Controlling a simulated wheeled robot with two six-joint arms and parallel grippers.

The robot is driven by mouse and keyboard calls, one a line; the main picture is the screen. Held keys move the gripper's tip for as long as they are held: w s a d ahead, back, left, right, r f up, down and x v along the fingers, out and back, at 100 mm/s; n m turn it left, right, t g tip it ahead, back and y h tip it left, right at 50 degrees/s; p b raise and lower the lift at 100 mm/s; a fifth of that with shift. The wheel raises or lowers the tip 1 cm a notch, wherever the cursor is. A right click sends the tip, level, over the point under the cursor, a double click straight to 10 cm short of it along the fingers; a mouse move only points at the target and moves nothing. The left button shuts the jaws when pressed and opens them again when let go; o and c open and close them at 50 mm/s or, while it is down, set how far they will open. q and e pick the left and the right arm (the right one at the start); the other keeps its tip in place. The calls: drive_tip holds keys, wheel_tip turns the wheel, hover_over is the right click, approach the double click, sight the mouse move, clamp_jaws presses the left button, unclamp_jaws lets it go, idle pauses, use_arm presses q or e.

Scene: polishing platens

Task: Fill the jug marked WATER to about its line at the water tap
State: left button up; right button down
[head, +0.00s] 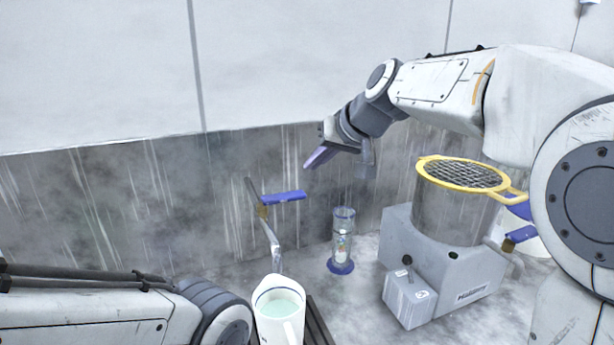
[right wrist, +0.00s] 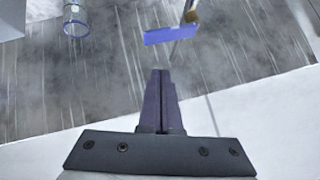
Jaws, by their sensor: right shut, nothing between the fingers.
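The white jug (head: 268,325) stands at the bottom edge of the head view, under the tap's spout, with pale greenish liquid inside. Its label cannot be read. Whether water runs from the spout is hard to tell. My right gripper (head: 308,163) is shut and empty, above and right of the lever, apart from it; its fingers also show in the right wrist view (right wrist: 160,75). My left gripper is out of sight.
A glass cylinder with a blue base (head: 342,240) stands right of the tap. Further right, a grey machine (head: 440,275) carries a metal pot (head: 448,212) with a yellow-rimmed mesh sieve (head: 463,173) on top. A second blue lever (head: 520,234) is at its right. Dark slats (head: 319,322) lie beside the jug.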

drive_tip(key=v, duration=0.4)
drive_tip(key=shift+a+r, duration=0.1)
drive_tip(key=shift+a, duration=0.15)
idle(0.8)
